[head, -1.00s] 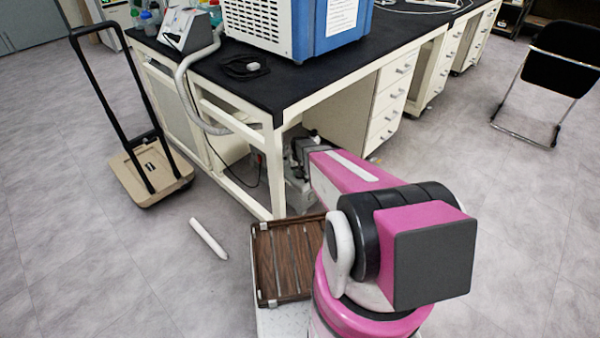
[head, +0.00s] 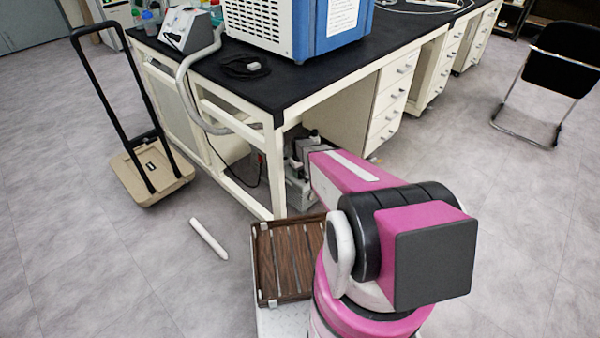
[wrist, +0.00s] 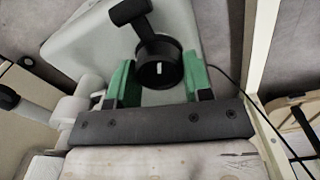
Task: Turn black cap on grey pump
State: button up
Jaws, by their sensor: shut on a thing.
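The grey pump (head: 296,192) stands on the floor under the bench, partly hidden behind my arm in the head view. In the wrist view the pump's light grey body (wrist: 85,52) fills the upper middle. The black cap (wrist: 160,69), round with a small white mark on its face, sits on the pump between the green fingers of my gripper (wrist: 157,80). The fingers are shut on the cap, one at each side. A black handle-like part (wrist: 130,12) sticks up just beyond the cap. My gripper is hidden in the head view.
The bench's cream leg (head: 275,172) and black top (head: 300,78) frame the space around the pump. A blue and white machine (head: 300,25) stands on top. A wooden slatted tray (head: 262,285) is beside my base. A cart (head: 150,170) and a white rod (head: 208,238) are at left.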

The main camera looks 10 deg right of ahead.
aim_at(300, 172)
jog(key=o, duration=0.7)
jog(key=shift+c, duration=0.2)
jog(key=shift+r, duration=0.1)
notch_tip(300, 172, up, 11)
jog(key=shift+f, duration=0.2)
